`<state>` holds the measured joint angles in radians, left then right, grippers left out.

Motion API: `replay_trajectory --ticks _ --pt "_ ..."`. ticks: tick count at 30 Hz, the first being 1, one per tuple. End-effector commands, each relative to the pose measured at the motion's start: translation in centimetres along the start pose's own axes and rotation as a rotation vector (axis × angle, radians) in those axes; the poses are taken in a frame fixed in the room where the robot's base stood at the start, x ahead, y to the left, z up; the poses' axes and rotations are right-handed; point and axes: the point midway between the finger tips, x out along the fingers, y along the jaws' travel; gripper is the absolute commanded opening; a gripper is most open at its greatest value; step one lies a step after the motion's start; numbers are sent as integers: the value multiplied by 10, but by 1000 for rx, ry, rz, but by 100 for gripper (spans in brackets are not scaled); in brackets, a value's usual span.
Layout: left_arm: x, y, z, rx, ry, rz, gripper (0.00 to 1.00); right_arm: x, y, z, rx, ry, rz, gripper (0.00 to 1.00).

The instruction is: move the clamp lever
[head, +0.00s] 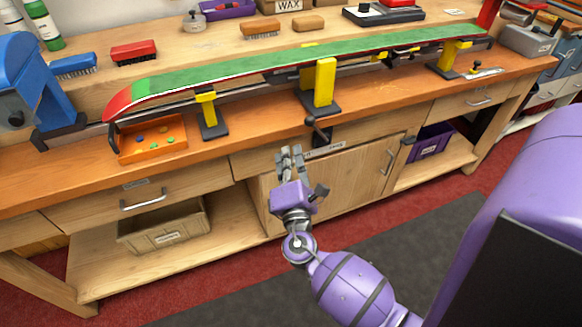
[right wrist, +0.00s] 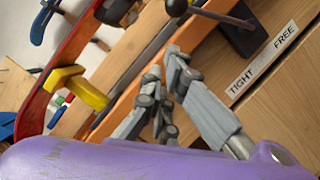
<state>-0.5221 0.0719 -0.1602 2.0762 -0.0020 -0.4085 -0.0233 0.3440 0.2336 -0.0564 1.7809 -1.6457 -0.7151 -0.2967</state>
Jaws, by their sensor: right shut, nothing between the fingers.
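The clamp lever (head: 319,129) is a dark rod with a ball knob on the front edge of the bench, below the middle yellow support. In the head view its knob points up and slightly left. It also shows at the top of the right wrist view (right wrist: 207,14), beside a white label (right wrist: 262,62) reading TIGHT and FREE. My right gripper (head: 290,152) is shut and empty, a little below and left of the lever, in front of the drawers. Its fingers (right wrist: 160,78) are apart from the knob in the wrist view. My left gripper is out of view.
A green ski (head: 290,66) with a red tip lies across yellow supports (head: 325,82) above the bench. An orange tray (head: 150,152) with small pieces sits at the left. Brushes and a wax box (head: 285,6) stand behind. Open floor lies before the bench.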

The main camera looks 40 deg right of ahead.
Motion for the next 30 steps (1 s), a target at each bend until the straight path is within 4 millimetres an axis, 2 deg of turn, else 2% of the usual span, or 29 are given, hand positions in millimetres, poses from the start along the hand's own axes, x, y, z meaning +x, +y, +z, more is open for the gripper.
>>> replay_trajectory --ticks 1,3,9,21,30 --pt "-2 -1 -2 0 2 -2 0 12 3 0 0 -1 3 0" --pt "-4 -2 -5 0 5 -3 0 22 2 7 -2 -3 2 0" --pt "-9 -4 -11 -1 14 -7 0 39 1 24 -1 -1 1 0" --pt "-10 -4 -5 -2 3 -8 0 43 -1 28 0 0 -1 0" --pt "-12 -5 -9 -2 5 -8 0 44 3 34 30 0 -9 0"
